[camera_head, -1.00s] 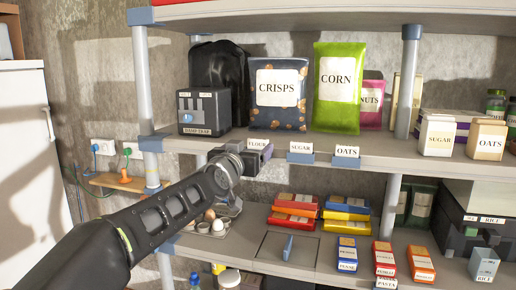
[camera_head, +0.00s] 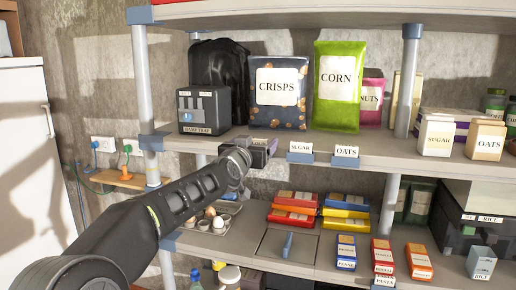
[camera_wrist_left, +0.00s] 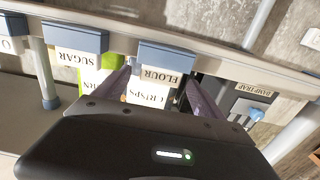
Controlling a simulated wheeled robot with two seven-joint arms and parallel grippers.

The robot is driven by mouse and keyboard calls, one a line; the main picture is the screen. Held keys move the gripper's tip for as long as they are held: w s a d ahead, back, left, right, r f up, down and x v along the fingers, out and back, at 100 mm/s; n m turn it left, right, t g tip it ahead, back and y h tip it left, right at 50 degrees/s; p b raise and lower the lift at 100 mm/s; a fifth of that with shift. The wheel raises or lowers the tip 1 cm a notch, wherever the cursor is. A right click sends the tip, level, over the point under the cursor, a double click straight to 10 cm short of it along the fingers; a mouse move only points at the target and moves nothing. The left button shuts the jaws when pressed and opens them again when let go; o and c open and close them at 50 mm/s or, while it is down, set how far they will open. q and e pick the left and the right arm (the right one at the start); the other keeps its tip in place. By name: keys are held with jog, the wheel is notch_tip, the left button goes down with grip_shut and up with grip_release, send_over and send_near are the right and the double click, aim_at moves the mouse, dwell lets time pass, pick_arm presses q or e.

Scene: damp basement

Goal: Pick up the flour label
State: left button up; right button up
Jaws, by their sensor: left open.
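The flour label (camera_wrist_left: 161,77) is a small white card on a blue-grey holder at the shelf's front edge. It appears upside down in the left wrist view, between my two dark fingers. In the head view the flour label (camera_head: 258,140) is partly covered by my left gripper (camera_head: 262,153). My left gripper (camera_wrist_left: 158,88) is open, with one finger to each side of the label. I cannot tell whether the fingers touch it. My right gripper is not in view.
The sugar label (camera_head: 300,148) and oats label (camera_head: 345,152) stand along the same edge to the right. Behind are the crisps bag (camera_head: 278,92), corn bag (camera_head: 338,85) and damp trap (camera_head: 205,110). An egg tray (camera_head: 212,222) lies on the lower shelf.

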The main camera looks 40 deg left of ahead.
pick_arm(q)
jog(key=c, duration=1.4)
jog(key=shift+c, duration=0.2)
notch_tip(320, 180, up, 10)
jog(key=p, duration=0.7)
